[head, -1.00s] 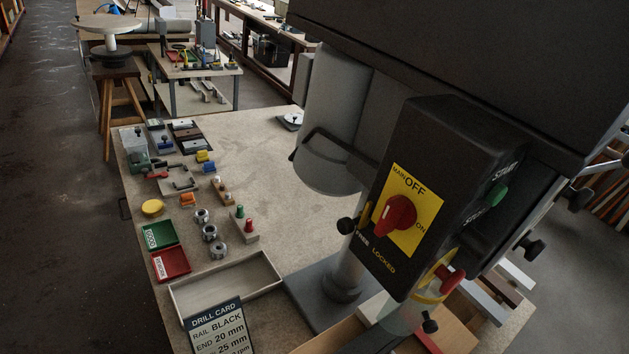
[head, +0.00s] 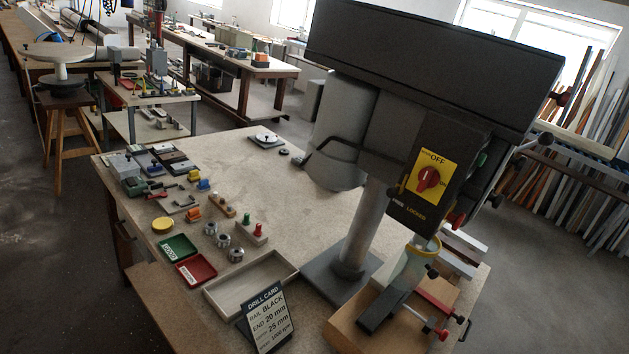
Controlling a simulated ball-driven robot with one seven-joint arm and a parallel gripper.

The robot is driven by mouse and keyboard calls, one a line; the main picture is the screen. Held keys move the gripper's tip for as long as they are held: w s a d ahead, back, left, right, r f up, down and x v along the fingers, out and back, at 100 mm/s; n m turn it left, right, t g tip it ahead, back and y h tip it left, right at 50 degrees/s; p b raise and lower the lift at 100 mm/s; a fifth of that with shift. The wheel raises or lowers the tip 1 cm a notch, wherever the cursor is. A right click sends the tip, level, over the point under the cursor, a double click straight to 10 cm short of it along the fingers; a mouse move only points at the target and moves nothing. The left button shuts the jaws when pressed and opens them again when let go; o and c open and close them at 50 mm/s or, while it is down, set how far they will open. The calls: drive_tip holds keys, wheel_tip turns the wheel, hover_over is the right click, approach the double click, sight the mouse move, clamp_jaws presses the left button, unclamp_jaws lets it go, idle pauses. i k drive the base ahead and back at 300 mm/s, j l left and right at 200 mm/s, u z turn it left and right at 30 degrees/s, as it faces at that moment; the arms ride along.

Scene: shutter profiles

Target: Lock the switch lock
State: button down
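The drill press switch box (head: 437,190) is black and hangs on the right of the press head. Its red rotary knob (head: 428,179) sits on a yellow plate marked OFF and ON; which way the knob points is too small to tell. The switch lock (head: 403,186), a small yellowish tab with a dark knob, is at the plate's lower left, by the word FREE. The word LOCKED lies to its lower right. My gripper is not in view, so nothing shows touching the lock.
The drill press head (head: 430,50) overhangs the workbench (head: 300,190). A clear yellow-rimmed guard (head: 420,265) hangs below the box above a wooden fixture (head: 350,325). Small trays, collars and a drill card (head: 267,318) fill the bench's left and front. The bench middle is clear.

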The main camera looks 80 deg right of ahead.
sight(392, 191)
drive_tip(key=i+j+z, duration=0.2)
drive_tip(key=i, duration=0.35)
drive_tip(key=i+j+z, duration=0.15)
drive_tip(key=i+j, duration=0.3)
drive_tip(key=i+l+z, duration=0.1)
drive_tip(key=i+z, duration=0.15)
drive_tip(key=z, duration=0.15)
drive_tip(key=i+z, duration=0.2)
drive_tip(key=z, duration=0.2)
drive_tip(key=i+z, duration=0.25)
drive_tip(key=z, duration=0.15)
drive_tip(key=i+j+z, duration=0.15)
drive_tip(key=z, duration=0.25)
drive_tip(key=i+j+z, duration=0.2)
drive_tip(key=z, duration=0.2)
drive_tip(key=i+z, duration=0.2)
drive_tip(key=z, duration=0.3)
drive_tip(key=i+z, duration=0.2)
drive_tip(key=z, duration=0.25)
drive_tip(key=i+j+z, duration=0.15)
drive_tip(key=z, duration=0.35)
drive_tip(key=i+j+z, duration=0.15)
drive_tip(key=z, duration=0.3)
drive_tip(key=j, duration=0.1)
